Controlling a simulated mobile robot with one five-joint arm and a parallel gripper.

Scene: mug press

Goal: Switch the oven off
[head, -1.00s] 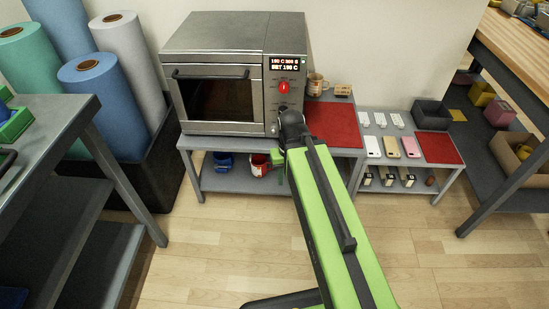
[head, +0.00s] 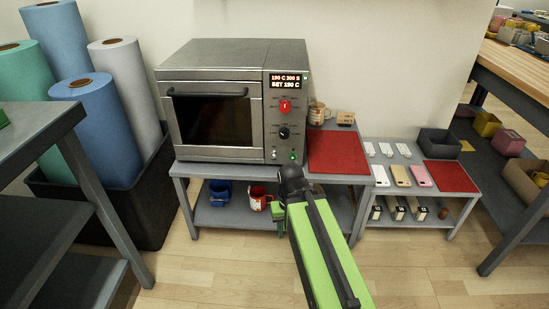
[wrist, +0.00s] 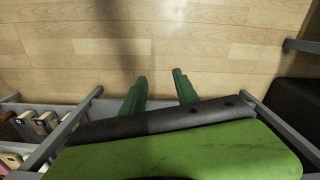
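The oven (head: 213,112) is a steel box with a dark glass door, shut, on a grey table. Its right panel has a lit display (head: 286,82) reading about 190 C, a red knob (head: 285,107), a black knob (head: 284,133) and two small buttons below.
A red mat (head: 338,152) and a mug (head: 318,113) are right of the oven. A blue container (head: 219,192) and a red mug (head: 259,197) stand on the shelf below. A low table (head: 448,178) with phones is further right. The floor in front is clear.

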